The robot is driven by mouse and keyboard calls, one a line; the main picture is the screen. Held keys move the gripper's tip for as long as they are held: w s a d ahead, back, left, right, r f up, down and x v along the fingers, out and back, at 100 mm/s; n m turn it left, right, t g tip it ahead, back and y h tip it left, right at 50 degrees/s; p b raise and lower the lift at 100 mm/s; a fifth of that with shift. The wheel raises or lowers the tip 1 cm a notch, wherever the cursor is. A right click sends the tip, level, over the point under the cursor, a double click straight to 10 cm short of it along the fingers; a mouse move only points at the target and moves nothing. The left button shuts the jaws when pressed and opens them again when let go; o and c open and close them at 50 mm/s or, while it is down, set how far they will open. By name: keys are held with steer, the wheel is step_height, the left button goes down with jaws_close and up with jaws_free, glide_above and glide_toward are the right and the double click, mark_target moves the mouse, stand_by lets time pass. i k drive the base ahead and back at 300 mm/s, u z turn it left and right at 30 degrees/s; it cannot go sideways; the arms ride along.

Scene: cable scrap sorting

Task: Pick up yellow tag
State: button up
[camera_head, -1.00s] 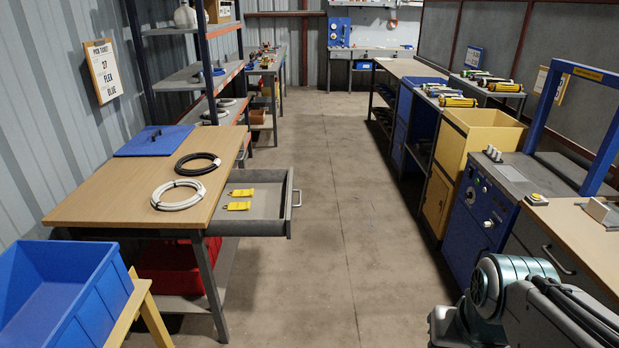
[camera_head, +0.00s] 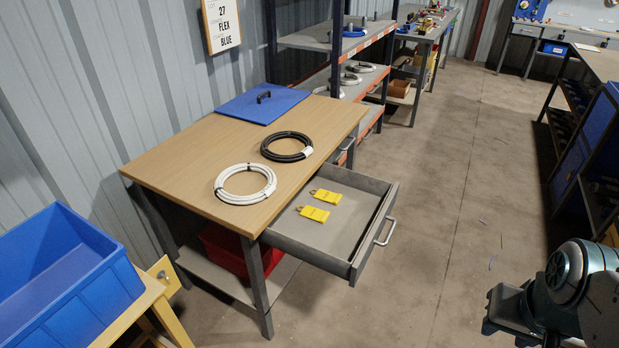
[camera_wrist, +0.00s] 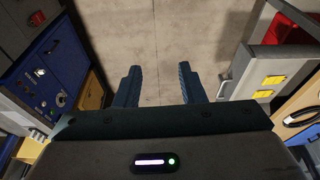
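Two yellow tags lie flat in the open grey drawer (camera_head: 360,262) of the wooden-topped table: a far yellow tag (camera_head: 327,196) and a near yellow tag (camera_head: 314,213). They lie apart, close together. In the wrist view the tags show at the right, one yellow tag (camera_wrist: 273,80) above another yellow tag (camera_wrist: 263,94). My gripper (camera_wrist: 158,72) is open and empty, its two dark fingers spread above bare floor, to the side of the drawer. In the head view only part of my arm shows at lower right; the fingers are not visible there.
On the wooden tabletop (camera_head: 185,165) lie a white cable coil (camera_head: 245,200), a black cable coil (camera_head: 287,158) and a blue board (camera_head: 250,103). A red bin (camera_head: 235,250) sits beneath. A blue bin (camera_head: 100,300) stands at lower left.

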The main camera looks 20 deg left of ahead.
mark_target(312, 213)
steer(key=u, duration=0.7)
steer(key=i, duration=0.85)
steer(key=u, duration=0.7)
